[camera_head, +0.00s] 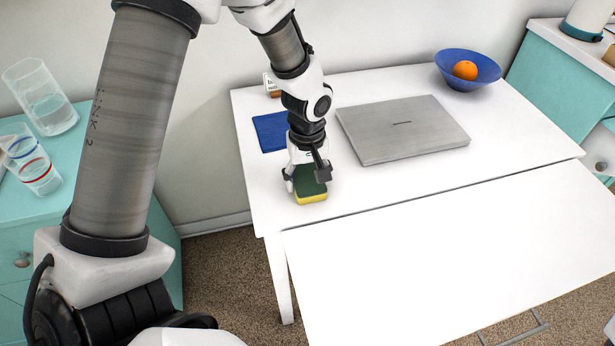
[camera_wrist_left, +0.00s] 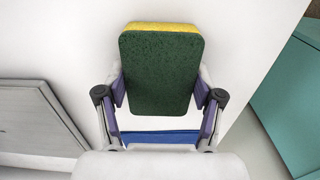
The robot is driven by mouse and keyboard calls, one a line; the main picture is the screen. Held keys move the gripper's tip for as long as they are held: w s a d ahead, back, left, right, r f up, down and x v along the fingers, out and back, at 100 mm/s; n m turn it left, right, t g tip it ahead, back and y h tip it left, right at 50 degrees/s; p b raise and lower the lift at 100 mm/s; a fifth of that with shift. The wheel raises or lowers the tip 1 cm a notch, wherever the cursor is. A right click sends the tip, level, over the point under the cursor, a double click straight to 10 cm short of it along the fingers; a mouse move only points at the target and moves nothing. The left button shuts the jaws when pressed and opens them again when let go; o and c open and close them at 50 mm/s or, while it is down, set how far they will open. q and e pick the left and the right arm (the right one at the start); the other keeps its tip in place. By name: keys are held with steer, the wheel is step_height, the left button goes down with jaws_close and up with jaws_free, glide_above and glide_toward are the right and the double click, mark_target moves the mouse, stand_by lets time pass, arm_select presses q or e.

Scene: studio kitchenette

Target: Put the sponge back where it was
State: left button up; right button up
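The sponge (camera_head: 311,196), dark green on one face and yellow on the other, is at the left part of the white table, near its front edge. My left gripper (camera_head: 307,174) comes down over it from above. In the left wrist view the sponge (camera_wrist_left: 160,72) lies between the two fingers (camera_wrist_left: 159,92), whose purple pads appear to press on its two sides. Its green face is towards the camera. I cannot tell whether the sponge touches the table. My right gripper is not in view.
A blue flat item (camera_head: 270,132) lies behind the gripper, with a small box (camera_head: 271,86) beyond. A closed grey laptop (camera_head: 402,130) lies to the right. A blue bowl (camera_head: 486,77) holds an orange (camera_head: 465,70). Glasses (camera_head: 42,97) stand on the teal cabinet. The table's front (camera_head: 450,250) is clear.

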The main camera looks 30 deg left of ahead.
mark_target(308, 177)
arm_select(q)
steer(key=shift+o, duration=1.4)
steer(key=shift+w, duration=0.1)
steer(key=shift+r, duration=0.2)
step_height(308, 177, up, 12)
steer(key=p, duration=0.1)
steer(key=shift+p, duration=0.4)
steer(key=shift+f, duration=0.1)
